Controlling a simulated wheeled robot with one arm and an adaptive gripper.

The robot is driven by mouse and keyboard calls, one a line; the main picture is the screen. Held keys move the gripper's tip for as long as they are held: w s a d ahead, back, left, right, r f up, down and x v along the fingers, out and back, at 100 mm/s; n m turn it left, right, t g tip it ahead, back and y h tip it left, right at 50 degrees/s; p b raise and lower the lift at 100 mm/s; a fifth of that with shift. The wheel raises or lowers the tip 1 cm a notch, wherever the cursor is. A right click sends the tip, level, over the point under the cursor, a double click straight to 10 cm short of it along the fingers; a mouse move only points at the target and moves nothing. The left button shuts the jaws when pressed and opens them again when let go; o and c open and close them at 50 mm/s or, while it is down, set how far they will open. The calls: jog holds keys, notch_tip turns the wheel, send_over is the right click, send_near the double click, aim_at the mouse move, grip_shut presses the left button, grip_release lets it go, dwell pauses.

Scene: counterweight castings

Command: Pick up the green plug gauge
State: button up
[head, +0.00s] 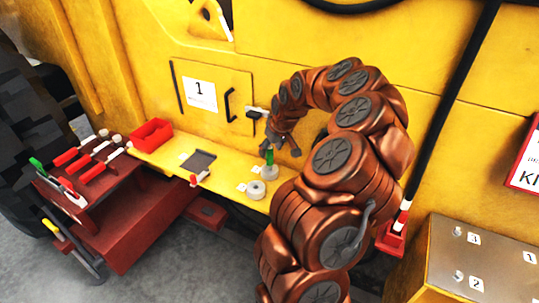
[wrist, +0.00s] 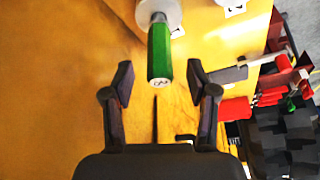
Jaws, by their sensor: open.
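The green plug gauge (head: 270,155) stands upright in a pale round holder (head: 270,172) on the yellow ledge in the head view. In the wrist view the green gauge (wrist: 159,52) points toward me, its marked end nearest, with the pale round holder (wrist: 158,12) behind it. My gripper (head: 281,149) is right at the gauge in the head view. In the wrist view my gripper (wrist: 163,85) is open, one finger on each side of the gauge's end. Gaps show between the fingers and the gauge.
A second pale ring (head: 256,190) sits nearby on the yellow ledge (head: 225,180). A dark grey plate (head: 199,160) and a red bin (head: 151,135) are further left. A yellow door with a black handle (head: 230,105) rises behind. A red rack (head: 90,175) with red-handled tools stands at left.

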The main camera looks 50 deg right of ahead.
jog(key=shift+x, duration=1.15)
jog(key=shift+c, duration=0.3)
grip_shut()
